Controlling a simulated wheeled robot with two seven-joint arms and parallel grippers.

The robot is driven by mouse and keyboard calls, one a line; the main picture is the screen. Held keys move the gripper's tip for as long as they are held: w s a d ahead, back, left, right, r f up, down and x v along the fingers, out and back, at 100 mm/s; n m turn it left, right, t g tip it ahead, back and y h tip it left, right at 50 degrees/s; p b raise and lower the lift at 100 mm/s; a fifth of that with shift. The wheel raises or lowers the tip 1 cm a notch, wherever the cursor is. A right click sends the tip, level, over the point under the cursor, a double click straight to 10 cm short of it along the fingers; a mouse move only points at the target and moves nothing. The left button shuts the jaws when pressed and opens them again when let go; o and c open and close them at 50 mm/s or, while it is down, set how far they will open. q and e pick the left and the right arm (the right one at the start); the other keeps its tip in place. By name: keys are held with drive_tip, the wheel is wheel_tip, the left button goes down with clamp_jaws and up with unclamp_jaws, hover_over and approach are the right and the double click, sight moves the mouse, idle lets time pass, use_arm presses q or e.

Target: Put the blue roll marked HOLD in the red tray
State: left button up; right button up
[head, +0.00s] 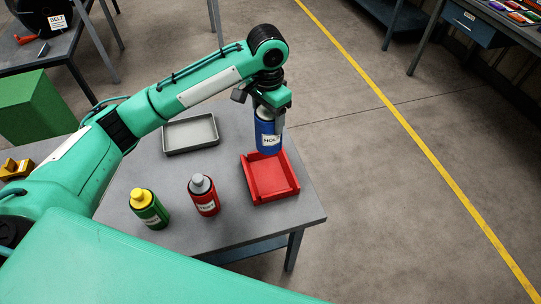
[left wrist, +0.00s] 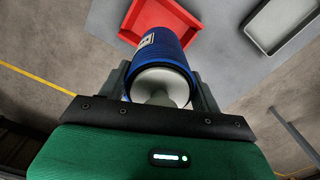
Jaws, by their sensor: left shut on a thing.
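The blue roll (head: 268,138), with a white label reading HOLD, hangs upright in my left gripper (head: 268,108). The gripper is shut on its top end. In the head view the roll is at the far edge of the red tray (head: 270,193) and overlaps it; the tray looks empty. In the left wrist view the blue roll (left wrist: 162,47) is between the two fingers (left wrist: 162,88), with the red tray (left wrist: 150,12) beyond it. How high the roll is above the tray is hard to tell. My right gripper is not in view.
A grey tray (head: 191,133) lies at the back. Open floor lies right of the table.

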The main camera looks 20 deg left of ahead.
use_arm(q)
wheel_tip(320, 180, down, 15)
drive_tip(key=p, duration=0.2)
drive_tip(key=o, duration=1.7)
drive_tip(key=shift+f, duration=0.15)
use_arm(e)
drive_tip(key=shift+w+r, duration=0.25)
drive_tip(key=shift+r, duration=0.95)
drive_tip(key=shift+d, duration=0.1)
use_arm(q)
wheel_tip(320, 180, up, 12)
drive_tip(key=shift+r+b, duration=0.15)
drive_tip(key=shift+b, duration=1.05)
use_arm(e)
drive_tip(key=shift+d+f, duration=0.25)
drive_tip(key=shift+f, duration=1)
